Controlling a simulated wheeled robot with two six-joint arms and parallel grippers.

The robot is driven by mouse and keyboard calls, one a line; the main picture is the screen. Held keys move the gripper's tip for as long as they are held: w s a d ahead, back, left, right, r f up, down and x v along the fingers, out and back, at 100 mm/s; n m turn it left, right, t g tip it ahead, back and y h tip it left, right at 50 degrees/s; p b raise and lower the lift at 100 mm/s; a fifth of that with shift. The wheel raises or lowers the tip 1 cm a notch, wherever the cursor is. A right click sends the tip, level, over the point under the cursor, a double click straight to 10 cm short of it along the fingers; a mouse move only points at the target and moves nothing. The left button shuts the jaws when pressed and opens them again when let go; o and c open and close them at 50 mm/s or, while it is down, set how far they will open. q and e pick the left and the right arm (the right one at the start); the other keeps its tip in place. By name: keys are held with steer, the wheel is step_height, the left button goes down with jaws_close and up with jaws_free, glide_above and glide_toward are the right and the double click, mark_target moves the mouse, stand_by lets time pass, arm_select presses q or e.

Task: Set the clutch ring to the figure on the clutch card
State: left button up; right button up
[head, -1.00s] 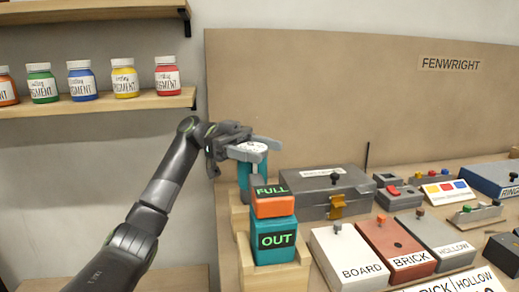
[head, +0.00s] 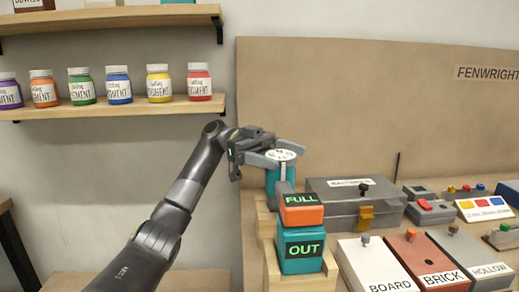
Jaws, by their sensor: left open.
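A teal upright tool (head: 281,178) stands in a wooden cradle at the centre, with a pale numbered ring (head: 281,155) on its top. The ring's figures are too small to read. My left gripper (head: 285,156) is open at the ring, its fingers on either side; I cannot tell whether they touch it. Below stand an orange block (head: 301,215) lit FULL and a teal block (head: 300,262) lit OUT. I cannot make out a clutch card. My right gripper is not in view.
A grey case (head: 335,205) with an orange latch stands right of the tool. Boxes marked BOARD (head: 375,258), BRICK (head: 425,250) and HOLLOW lie in front. A shelf (head: 110,108) with pigment jars is at the left. A brown board (head: 350,110) stands behind.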

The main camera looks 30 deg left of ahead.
arm_select(q)
steer(key=w+a+p, duration=0.1)
steer(key=a, duration=0.9)
steer(key=shift+w, duration=0.2)
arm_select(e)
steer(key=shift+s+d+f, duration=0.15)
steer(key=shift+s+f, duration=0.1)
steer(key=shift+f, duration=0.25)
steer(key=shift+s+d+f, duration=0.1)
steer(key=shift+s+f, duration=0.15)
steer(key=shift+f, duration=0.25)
